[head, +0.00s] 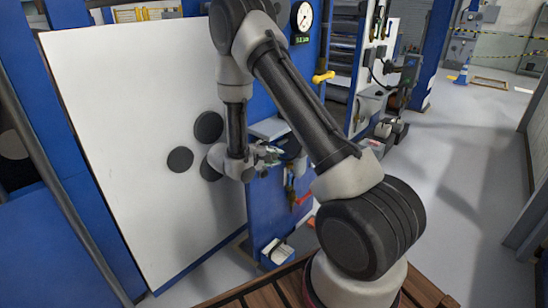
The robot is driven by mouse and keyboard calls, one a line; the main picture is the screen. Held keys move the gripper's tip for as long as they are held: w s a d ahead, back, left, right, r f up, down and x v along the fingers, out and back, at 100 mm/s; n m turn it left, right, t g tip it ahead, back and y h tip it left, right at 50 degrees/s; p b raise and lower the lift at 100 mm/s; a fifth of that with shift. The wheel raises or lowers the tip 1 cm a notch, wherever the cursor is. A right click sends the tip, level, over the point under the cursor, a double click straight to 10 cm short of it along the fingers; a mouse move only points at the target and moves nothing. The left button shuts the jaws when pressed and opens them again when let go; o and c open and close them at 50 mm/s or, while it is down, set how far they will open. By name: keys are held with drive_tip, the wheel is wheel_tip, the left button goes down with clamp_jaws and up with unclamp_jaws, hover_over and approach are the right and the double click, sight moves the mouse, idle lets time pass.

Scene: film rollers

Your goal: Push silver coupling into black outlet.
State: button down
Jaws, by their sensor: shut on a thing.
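My gripper (266,155) is at the blue machine post, just below a grey ledge and right of the white panel. It is small in the head view and partly lost among the arm's wrist parts. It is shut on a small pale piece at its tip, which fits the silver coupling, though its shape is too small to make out. A dark area lies just right of the fingertips. I cannot tell whether it is the black outlet, or whether the coupling touches it.
A large white panel (125,130) stands at the left. A grey ledge (270,128) sits above my gripper on the blue post (265,205). A yellow handle (323,77) and a round gauge (302,16) are higher up. Open grey floor (455,160) lies at the right.

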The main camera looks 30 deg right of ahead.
drive_tip(key=shift+w+a, duration=0.1)
drive_tip(key=shift+w, duration=0.25)
drive_tip(key=c, duration=1.1)
unclamp_jaws()
